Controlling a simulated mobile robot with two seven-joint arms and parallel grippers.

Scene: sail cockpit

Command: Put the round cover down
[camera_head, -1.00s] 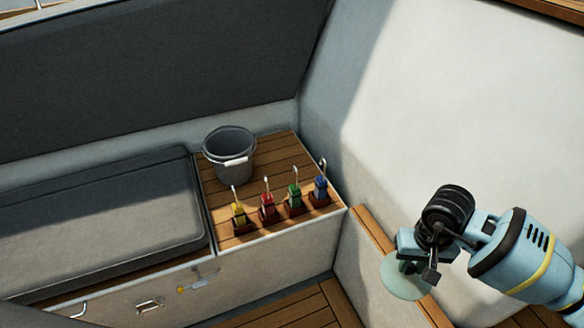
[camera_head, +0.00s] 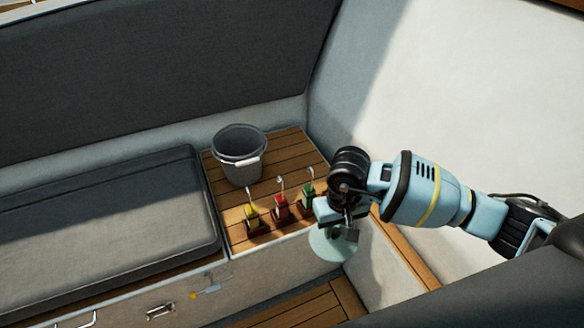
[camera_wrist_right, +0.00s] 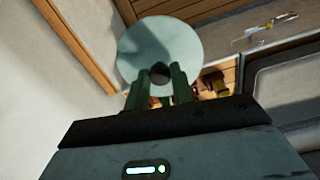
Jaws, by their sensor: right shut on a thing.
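The round cover (camera_head: 331,246) is a pale green disc below my right gripper (camera_head: 345,232) in the head view. In the right wrist view the round cover (camera_wrist_right: 160,45) shows nearly face-on, with a dark knob between the two green fingers of my right gripper (camera_wrist_right: 160,76). The gripper is shut on it and holds it in the air, by the right front corner of the wooden-slatted bench top (camera_head: 290,152). My left gripper is in neither view.
Yellow (camera_head: 254,216), red (camera_head: 281,207) and green (camera_head: 307,193) handled items stand along the bench's front edge, close to my right gripper. A grey bucket (camera_head: 238,160) stands behind them. A grey cushion (camera_head: 100,225) lies left. Bare slats show between.

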